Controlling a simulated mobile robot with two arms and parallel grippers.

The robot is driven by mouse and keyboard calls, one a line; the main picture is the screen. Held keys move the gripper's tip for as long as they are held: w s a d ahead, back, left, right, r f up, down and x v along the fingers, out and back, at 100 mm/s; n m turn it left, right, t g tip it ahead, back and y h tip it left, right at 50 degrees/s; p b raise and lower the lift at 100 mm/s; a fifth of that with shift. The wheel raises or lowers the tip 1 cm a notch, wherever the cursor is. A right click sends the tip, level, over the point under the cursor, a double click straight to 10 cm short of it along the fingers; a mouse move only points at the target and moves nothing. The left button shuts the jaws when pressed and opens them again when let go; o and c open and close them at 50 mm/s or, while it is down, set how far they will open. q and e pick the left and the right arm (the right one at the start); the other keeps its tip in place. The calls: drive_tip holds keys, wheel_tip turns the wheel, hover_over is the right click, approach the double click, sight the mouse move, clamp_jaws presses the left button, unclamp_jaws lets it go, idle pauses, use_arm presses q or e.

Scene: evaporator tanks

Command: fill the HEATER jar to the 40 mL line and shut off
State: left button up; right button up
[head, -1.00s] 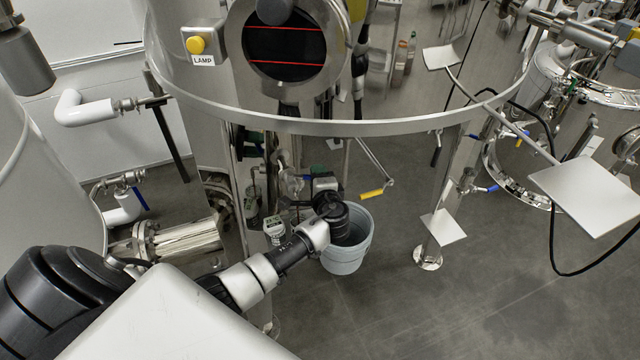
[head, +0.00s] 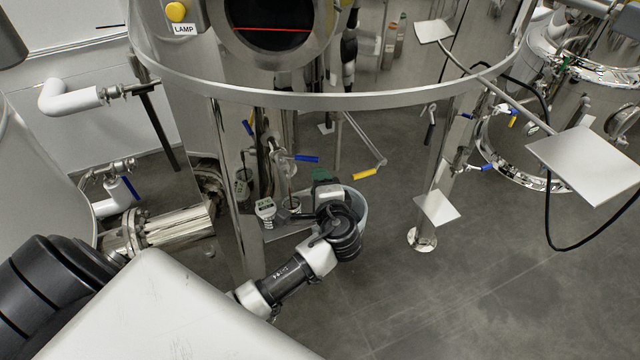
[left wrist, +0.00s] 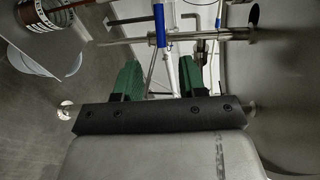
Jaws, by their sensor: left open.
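My left gripper (head: 322,178) is under the large steel tank in the head view, partly hidden behind its own wrist. In the left wrist view its green fingers (left wrist: 160,72) are spread with nothing between them. A blue lever handle (left wrist: 159,25) on a horizontal metal pipe lies beyond the fingertips, apart from them. A blue lever handle (head: 306,158) also shows in the head view, just above the gripper. A jar with a marked label (left wrist: 40,35) stands at the upper left of the wrist view; its level is unreadable. My right gripper is out of view.
A small white labelled piece (head: 265,209) is left of the gripper. A grey bucket (head: 361,205) is partly hidden behind my wrist. A yellow-tipped lever (head: 365,174) hangs to the right. Tank legs, such as one at right (head: 432,170), flank the space; open floor lies right.

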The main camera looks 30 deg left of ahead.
use_arm(q)
drive_tip(key=s+d+f+g+h+b, duration=0.1)
drive_tip(key=s+f+g+h, duration=0.35)
drive_tip(key=f, duration=1.05)
drive_tip(key=s+d+f+g+h, duration=0.15)
drive_tip(key=s+f, duration=0.55)
drive_tip(key=f, duration=0.8)
drive_tip(key=s+f+n+g+h, duration=0.1)
drive_tip(key=s+f+n, duration=0.1)
drive_tip(key=s+f, duration=0.4)
drive_tip(key=s+d+f+n+g+h+b, duration=0.1)
drive_tip(key=s+f, duration=0.5)
drive_tip(key=s, duration=0.9)
drive_tip(key=s+f+n+g+h, duration=0.2)
drive_tip(key=s+f, duration=0.4)
drive_tip(key=s, duration=0.5)
drive_tip(key=shift+d+n+h, duration=0.3)
drive_tip(key=shift+n+h, duration=0.4)
drive_tip(key=shift+n, duration=0.5)
drive_tip(key=shift+w, duration=0.1)
